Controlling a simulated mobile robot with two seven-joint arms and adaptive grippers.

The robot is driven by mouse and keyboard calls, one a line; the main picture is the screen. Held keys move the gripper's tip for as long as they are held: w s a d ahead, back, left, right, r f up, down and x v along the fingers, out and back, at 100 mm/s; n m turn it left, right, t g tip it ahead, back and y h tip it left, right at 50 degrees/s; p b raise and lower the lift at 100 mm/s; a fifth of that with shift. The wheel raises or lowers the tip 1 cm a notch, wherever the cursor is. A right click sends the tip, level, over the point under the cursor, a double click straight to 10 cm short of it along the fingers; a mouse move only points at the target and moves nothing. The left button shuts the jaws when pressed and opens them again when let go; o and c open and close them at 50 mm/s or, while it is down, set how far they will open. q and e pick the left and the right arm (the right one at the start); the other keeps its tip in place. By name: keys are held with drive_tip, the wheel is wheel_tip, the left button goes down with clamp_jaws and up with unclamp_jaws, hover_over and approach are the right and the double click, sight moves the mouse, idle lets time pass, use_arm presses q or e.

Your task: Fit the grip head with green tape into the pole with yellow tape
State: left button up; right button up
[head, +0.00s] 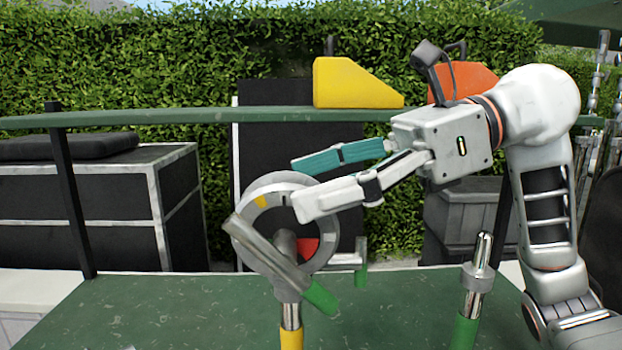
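I cannot tell how deep the stem sits in the pole. My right gripper (297,186) reaches in from the right at the disc's upper rim. Its teal finger and white finger are spread, with hedge visible between them. The white fingertip overlaps the disc in the picture; contact is unclear. My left gripper is not in view.
A green-taped pole (467,328) with a bare silver top stands to the right. A green shelf rail (190,116) crosses behind, bearing a yellow wedge (350,84) and an orange object (468,80). A dark case (80,215) stands at left. The green deck (150,310) has free room at left.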

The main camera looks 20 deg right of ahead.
wheel_tip(320, 180, up, 10)
idle(0.9)
drive_tip(key=shift+s+f, duration=0.1)
idle(0.4)
